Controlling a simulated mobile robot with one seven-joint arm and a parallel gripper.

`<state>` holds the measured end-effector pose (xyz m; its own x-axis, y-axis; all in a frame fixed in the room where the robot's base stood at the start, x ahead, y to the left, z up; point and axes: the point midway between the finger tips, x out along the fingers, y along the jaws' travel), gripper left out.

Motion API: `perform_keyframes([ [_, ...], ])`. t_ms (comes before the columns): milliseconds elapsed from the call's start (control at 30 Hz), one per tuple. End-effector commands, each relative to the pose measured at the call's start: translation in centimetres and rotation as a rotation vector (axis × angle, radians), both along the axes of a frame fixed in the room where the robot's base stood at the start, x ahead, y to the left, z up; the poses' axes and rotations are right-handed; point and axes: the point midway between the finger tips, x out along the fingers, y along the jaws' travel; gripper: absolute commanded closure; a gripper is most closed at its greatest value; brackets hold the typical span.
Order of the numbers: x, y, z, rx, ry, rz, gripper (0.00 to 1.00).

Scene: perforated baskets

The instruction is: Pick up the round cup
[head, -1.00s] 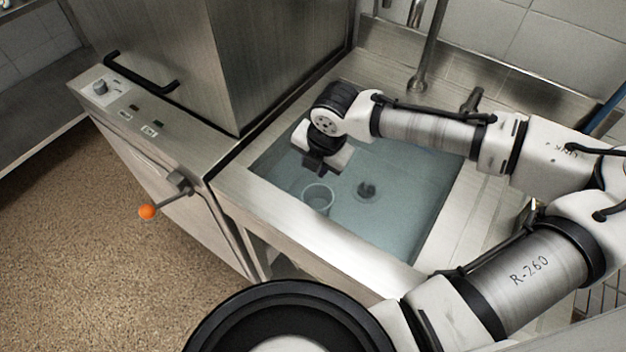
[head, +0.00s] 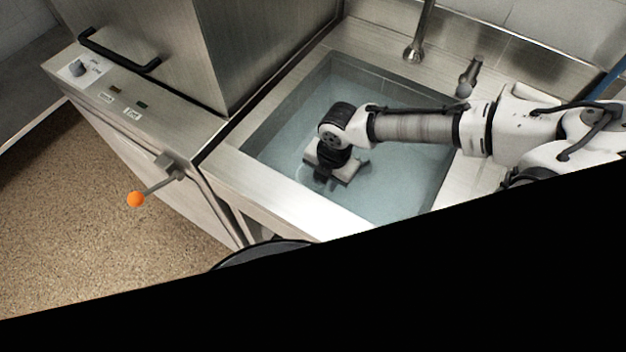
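My gripper (head: 333,178) points down low inside the sink (head: 412,184), near the middle of the basin. The round cup, a small clear one, cannot be made out now; my gripper covers the part of the basin where it stood. The fingers are small and dark at this angle, so I cannot tell whether they are open, shut or touching the cup.
The steel sink rim (head: 285,203) borders the basin in front. A faucet (head: 416,45) and a tap lever (head: 469,75) stand behind it. A tall steel machine (head: 255,50) rises at left, with an orange-knobbed lever (head: 136,199). Black hides the lower picture.

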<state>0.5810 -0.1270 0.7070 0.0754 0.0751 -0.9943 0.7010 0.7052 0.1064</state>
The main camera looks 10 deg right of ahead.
Motion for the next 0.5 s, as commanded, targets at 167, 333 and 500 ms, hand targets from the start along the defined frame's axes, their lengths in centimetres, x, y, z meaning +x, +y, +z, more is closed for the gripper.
perform_keyframes([
  [167,0.2,0.0,-2.8,0.001,0.001,0.001,0.71],
  [333,0.3,0.0,-3.9,0.0,-0.001,-0.001,0.71],
  [500,0.3,0.0,-4.0,0.0,-0.001,-0.002,0.71],
])
